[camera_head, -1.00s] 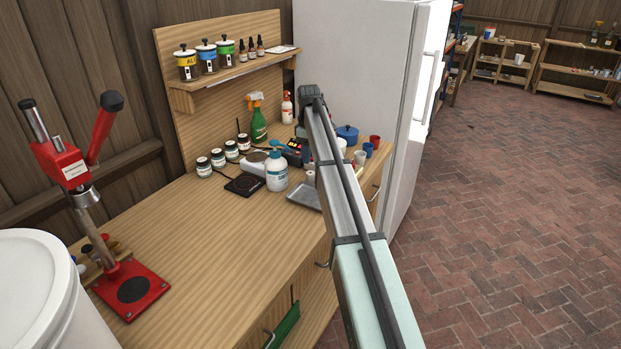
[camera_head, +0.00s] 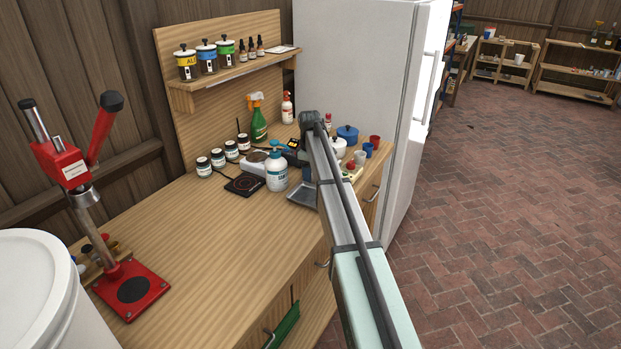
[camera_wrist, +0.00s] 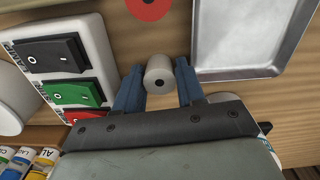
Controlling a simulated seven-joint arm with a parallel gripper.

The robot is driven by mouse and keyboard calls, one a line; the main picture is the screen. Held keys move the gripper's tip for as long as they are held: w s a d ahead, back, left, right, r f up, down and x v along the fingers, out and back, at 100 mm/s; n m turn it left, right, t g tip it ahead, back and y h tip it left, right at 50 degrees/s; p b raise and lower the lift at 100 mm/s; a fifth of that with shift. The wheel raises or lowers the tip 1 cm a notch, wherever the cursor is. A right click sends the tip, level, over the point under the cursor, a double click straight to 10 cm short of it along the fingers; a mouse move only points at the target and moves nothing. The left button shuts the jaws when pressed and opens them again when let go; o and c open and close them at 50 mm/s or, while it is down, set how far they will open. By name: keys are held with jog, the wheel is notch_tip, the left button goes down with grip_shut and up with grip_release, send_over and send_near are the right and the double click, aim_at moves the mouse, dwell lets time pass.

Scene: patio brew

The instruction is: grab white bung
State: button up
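The white bung (camera_wrist: 158,76), a pale stopper with a dark hole in its end, is in the wrist view. It lies between the tips of my gripper's two blue fingers (camera_wrist: 160,84). The fingers are spread apart, one on each side of it, with little or no gap; firm contact cannot be made out.
A metal tray (camera_wrist: 250,38) is right of the bung in the wrist view, and a white switch box (camera_wrist: 62,65) is on the left. In the head view, a white-and-blue bottle (camera_head: 277,172) stands left of my arm.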

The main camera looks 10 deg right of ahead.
jog(key=shift+c, duration=0.5)
jog(key=c, duration=0.6)
jog(key=shift+r, duration=0.1)
